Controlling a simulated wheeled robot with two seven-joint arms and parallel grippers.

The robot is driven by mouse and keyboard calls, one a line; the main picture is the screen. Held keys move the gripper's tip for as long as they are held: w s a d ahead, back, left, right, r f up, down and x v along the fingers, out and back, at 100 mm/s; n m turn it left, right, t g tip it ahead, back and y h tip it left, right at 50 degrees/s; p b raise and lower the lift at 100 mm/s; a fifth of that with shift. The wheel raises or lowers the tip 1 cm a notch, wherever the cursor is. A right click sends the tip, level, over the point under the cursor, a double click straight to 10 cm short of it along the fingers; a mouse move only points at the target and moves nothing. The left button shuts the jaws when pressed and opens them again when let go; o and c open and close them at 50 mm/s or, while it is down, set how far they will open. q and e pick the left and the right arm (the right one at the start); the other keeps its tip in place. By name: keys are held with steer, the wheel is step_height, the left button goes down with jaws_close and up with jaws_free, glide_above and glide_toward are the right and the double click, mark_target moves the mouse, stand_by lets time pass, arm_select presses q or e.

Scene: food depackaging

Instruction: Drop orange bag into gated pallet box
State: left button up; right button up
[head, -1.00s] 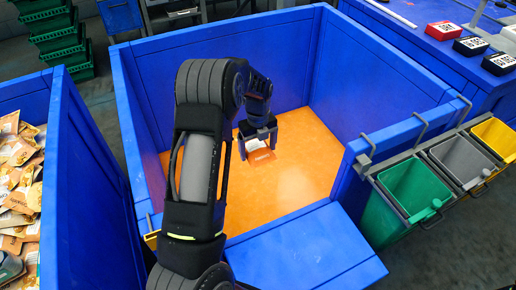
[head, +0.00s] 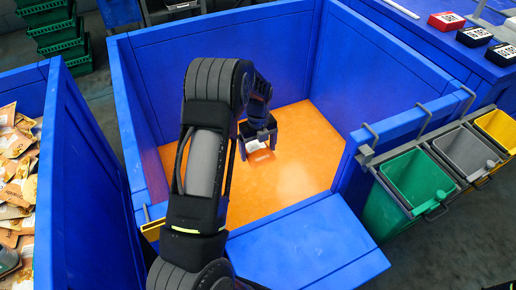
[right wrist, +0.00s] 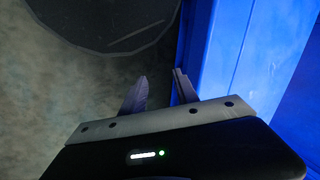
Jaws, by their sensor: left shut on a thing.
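The gated pallet box (head: 215,48) is a large blue-walled box with an orange floor; its front gate panel (head: 305,245) is folded down. My left arm reaches over the front into it. My left gripper (head: 259,146) is inside the box, shut on the small orange and white bag (head: 260,156). The bag is partly hidden by the fingers, and I cannot tell its exact height above the floor. In the right wrist view my right gripper (right wrist: 160,92) has its two fingers apart with nothing between them, close to a blue panel.
Another blue box (head: 85,190) at the left holds several orange and brown bags (head: 18,180). Green (head: 415,180), grey (head: 465,152) and yellow (head: 500,128) bins hang at the right. Green crates (head: 55,30) stand at back left. The orange floor around my left gripper is clear.

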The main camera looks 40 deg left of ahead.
arm_select(q)
steer(key=o, duration=1.3)
steer(key=shift+c, duration=0.2)
steer(key=shift+r+b, duration=0.6)
steer(key=shift+r, duration=3.35)
